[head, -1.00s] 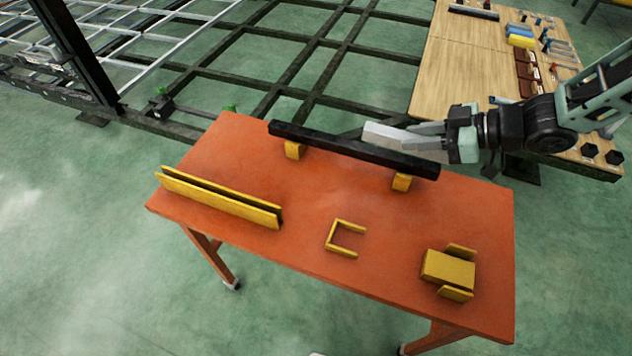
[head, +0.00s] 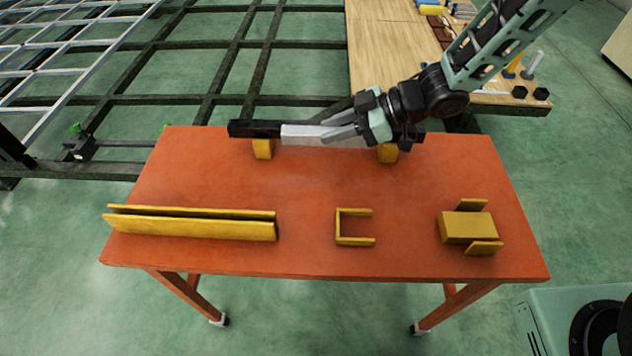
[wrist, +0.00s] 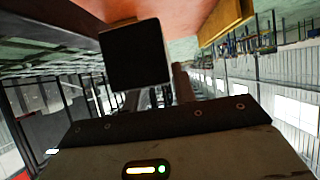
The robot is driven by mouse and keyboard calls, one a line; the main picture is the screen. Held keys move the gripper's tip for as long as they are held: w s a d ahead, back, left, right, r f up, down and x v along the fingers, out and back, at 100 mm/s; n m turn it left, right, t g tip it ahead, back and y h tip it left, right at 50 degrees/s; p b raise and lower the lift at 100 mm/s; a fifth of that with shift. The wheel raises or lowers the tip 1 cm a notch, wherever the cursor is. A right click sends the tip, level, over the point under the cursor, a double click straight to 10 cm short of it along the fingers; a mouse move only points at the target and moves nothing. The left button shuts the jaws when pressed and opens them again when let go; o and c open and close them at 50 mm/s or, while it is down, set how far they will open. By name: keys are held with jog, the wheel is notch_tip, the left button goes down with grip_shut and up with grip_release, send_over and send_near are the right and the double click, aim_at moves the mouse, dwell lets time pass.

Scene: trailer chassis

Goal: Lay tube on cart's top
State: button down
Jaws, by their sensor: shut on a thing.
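The black tube (head: 253,129) lies level over two yellow blocks near the far edge of the orange cart's top (head: 310,180). In the head view its left end shows, and its middle is hidden behind my gripper. My gripper (head: 290,135), with long pale fingers, reaches in from the right along the tube and is shut on it. I cannot tell whether the tube touches the blocks or sits slightly above them. In the wrist view a dark square end face (wrist: 137,55), likely the tube's, shows ahead of the gripper body.
Yellow blocks (head: 263,149) and (head: 387,153) stand under the tube. A long yellow channel (head: 190,228), a yellow U-shaped bracket (head: 355,240) and a yellow block fixture (head: 467,228) occupy the cart's front. A wooden bench (head: 385,45) and dark chassis frame (head: 205,75) stand behind.

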aim_at(331, 174)
notch_tip(331, 174, down, 10)
jog(key=shift+a+f+p, duration=0.15)
jog(key=shift+p, duration=0.15)
jog(key=shift+f, duration=0.1)
jog(key=c, duration=1.1)
grip_release()
